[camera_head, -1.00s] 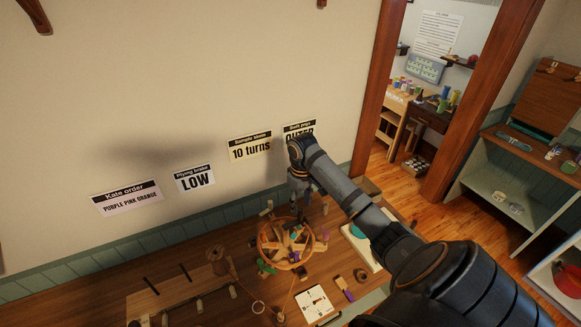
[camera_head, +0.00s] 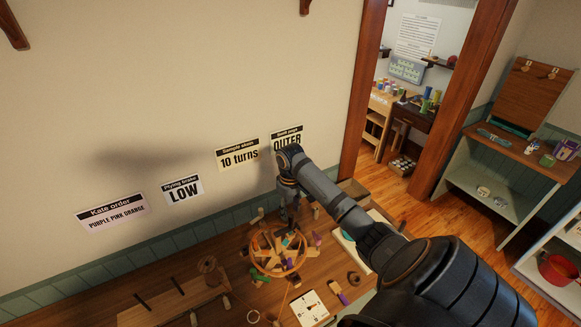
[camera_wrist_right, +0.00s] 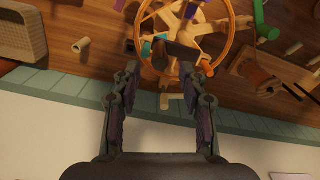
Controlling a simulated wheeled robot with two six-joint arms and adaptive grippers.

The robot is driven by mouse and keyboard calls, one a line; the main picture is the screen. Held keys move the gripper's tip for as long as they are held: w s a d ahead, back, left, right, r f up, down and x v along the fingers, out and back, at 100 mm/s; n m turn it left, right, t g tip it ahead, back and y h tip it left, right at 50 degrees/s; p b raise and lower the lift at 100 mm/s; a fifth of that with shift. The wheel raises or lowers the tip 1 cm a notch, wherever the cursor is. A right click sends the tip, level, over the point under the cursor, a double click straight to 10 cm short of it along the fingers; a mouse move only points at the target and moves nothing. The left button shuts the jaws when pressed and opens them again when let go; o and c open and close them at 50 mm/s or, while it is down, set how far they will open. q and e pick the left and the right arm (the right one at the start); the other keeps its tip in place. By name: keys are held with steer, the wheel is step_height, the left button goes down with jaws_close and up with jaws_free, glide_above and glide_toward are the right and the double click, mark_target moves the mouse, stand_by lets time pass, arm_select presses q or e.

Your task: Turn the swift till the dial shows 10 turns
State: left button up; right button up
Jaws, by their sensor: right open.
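The swift is a round wooden wheel (camera_head: 283,272) with spokes and coloured pegs, on the bench below the wall signs. In the right wrist view its orange-brown rim (camera_wrist_right: 229,30) and pale spokes lie just beyond my fingers. My right gripper (camera_head: 290,212) points down over the far side of the swift. In the wrist view the right gripper (camera_wrist_right: 159,68) has its two fingers spread apart, with a dark block-like part of the swift appearing between the tips; I cannot tell whether they touch. A white card (camera_head: 310,308) lies in front; I cannot read a dial. My left gripper is not in view.
A wall sign reads "10 turns" (camera_head: 238,156). A wooden rack with dark pegs (camera_head: 170,303) stands left of the swift. The wall's green panelling (camera_head: 140,255) is close behind the bench. A doorway and shelves (camera_head: 505,180) are at the right.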

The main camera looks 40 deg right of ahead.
mark_target(291, 215)
steer(key=shift+s+f, duration=0.15)
steer(key=shift+f, duration=1.25)
step_height(291, 215, down, 3)
steer(key=shift+r+b, duration=0.15)
steer(key=shift+b, duration=1.1)
steer(key=shift+r, duration=0.15)
steer(key=shift+p, duration=0.6)
steer(key=shift+c, duration=0.3)
jaws_close()
